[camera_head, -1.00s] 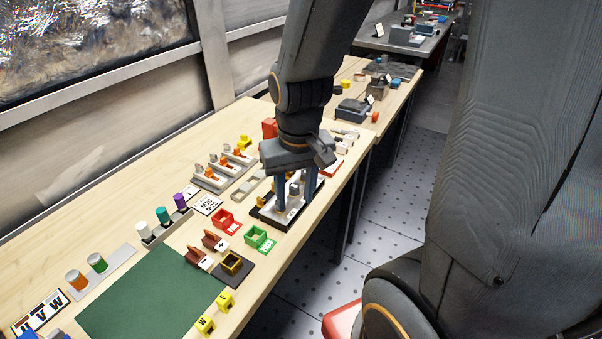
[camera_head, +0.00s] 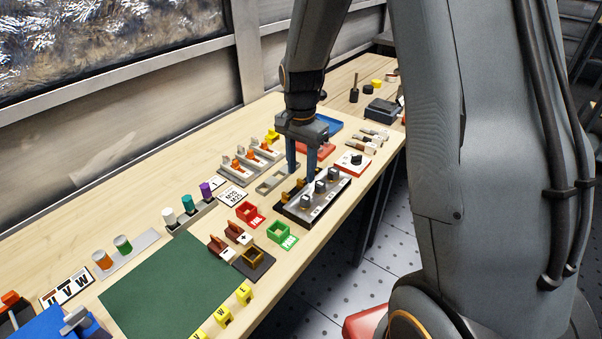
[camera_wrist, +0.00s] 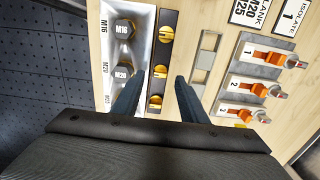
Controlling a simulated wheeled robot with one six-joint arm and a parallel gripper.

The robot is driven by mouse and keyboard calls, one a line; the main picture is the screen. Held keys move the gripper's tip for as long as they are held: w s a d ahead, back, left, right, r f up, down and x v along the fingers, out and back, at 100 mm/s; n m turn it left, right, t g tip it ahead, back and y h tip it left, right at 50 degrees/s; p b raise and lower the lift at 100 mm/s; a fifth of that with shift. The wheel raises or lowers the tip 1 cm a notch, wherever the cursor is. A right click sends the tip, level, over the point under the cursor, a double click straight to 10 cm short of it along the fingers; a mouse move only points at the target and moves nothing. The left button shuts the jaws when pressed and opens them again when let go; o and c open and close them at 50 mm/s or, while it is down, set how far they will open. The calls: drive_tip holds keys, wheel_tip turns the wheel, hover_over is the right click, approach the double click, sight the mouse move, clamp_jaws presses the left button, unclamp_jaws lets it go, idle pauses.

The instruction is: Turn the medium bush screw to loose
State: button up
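The dark-edged block (camera_head: 331,203) carries a row of grey hex glands. In the wrist view they include one marked M16 (camera_wrist: 124,29) and one marked M20 (camera_wrist: 122,72). Beside them a dark strip (camera_wrist: 161,52) holds brass slotted screws. The middle screw (camera_wrist: 158,71), level with M20, is the medium one. My gripper (camera_head: 301,178) is open over the block's back side. In the wrist view my gripper (camera_wrist: 157,79) has one finger on each side of the strip, with the middle screw between the fingertips. Nothing is held. Contact or height above the screw cannot be told.
A grey slotted bracket (camera_wrist: 204,60) lies just beside the strip. Numbered isolators with orange levers (camera_wrist: 263,56) stand beyond it. Red (camera_head: 250,213) and green (camera_head: 281,233) boxes stand near the block. The green mat (camera_head: 170,285) is clear.

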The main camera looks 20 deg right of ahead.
sight(301, 182)
drive_tip(key=shift+f, duration=1.25)
drive_tip(key=shift+c, duration=0.4)
clamp_jaws()
